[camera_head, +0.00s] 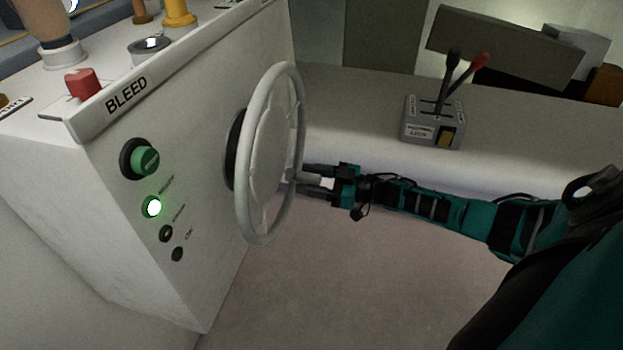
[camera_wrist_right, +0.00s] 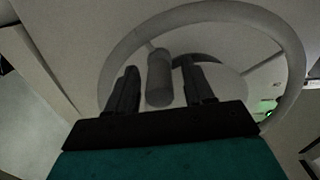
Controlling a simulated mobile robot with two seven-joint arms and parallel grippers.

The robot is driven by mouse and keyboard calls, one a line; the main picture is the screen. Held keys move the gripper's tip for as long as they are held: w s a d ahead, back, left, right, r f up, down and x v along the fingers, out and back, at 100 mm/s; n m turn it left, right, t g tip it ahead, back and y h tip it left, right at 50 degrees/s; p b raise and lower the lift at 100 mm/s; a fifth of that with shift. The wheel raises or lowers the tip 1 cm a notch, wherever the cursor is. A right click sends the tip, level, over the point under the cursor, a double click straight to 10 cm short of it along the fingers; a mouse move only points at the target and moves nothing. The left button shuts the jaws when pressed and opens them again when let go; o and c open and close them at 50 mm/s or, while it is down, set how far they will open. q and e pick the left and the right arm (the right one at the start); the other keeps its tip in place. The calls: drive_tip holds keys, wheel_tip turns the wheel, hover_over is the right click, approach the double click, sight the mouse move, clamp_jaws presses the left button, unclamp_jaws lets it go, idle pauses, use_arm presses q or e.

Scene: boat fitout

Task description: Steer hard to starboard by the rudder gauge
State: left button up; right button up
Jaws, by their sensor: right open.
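The grey steering wheel (camera_head: 268,152) stands out from the side of the white console. My right gripper (camera_head: 308,181) is at the wheel's right rim, its two fingers apart and pointing at the wheel. In the right wrist view the wheel rim (camera_wrist_right: 297,55) arcs above and beyond the gripper (camera_wrist_right: 160,85). A grey cylindrical knob (camera_wrist_right: 159,78) stands between the open fingers, with a gap visible on each side. My left gripper is not in view. A small round dial (camera_head: 149,46) is on the console top; I cannot read it or tell whether it is the rudder gauge.
The white console (camera_head: 190,110) carries a red knob (camera_head: 83,83), a green button (camera_head: 144,160) and a lit lamp (camera_head: 153,207). A grey lever box (camera_head: 432,122) with a black and a red lever stands on the counter behind my right arm. Floor below the arm is clear.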

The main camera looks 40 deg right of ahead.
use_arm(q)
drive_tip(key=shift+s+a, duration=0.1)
use_arm(e)
drive_tip(key=v, duration=1.3)
idle(0.8)
